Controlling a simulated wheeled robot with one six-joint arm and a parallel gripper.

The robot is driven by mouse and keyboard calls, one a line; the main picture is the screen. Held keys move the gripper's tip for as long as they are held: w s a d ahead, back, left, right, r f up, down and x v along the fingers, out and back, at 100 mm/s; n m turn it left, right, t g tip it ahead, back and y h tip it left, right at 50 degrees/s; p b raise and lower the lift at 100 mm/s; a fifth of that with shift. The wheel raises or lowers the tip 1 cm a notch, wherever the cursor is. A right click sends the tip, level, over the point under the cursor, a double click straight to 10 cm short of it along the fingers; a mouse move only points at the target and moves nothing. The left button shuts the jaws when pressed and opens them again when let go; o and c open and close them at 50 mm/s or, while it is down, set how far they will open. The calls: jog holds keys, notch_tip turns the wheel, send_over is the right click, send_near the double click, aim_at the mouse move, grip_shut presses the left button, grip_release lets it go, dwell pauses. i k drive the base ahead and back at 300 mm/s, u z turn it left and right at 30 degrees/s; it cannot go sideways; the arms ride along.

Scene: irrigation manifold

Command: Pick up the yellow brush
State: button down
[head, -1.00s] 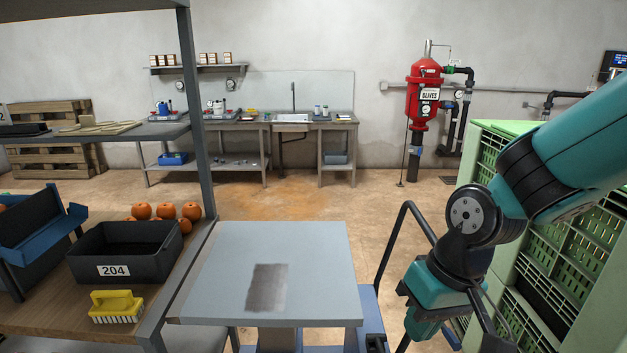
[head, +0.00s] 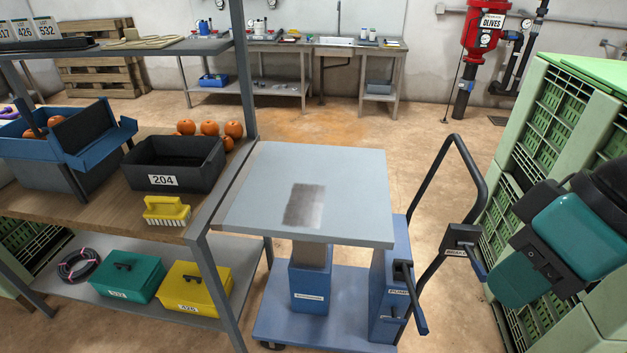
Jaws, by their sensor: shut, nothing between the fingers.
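The yellow brush (head: 167,211) lies on the wooden middle shelf of the rack at left, near the shelf's front edge. It has a yellow handle on top and pale bristles pointing down. It stands just in front of the black bin labelled 204 (head: 174,164) and nothing covers it. At the right edge I see only teal and black links of my arm, over the green crates. My gripper's fingers do not show, and the arm is far to the right of the brush.
A blue cart with a grey top (head: 345,213) stands right of the rack, with a black push handle (head: 478,175). Several orange fruits (head: 209,129) lie behind the bin. A teal box (head: 128,277) and a yellow box (head: 197,288) sit below. Green crates (head: 560,110) stand at right.

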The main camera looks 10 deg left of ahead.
aim_at(178, 214)
jog(key=u, duration=1.45)
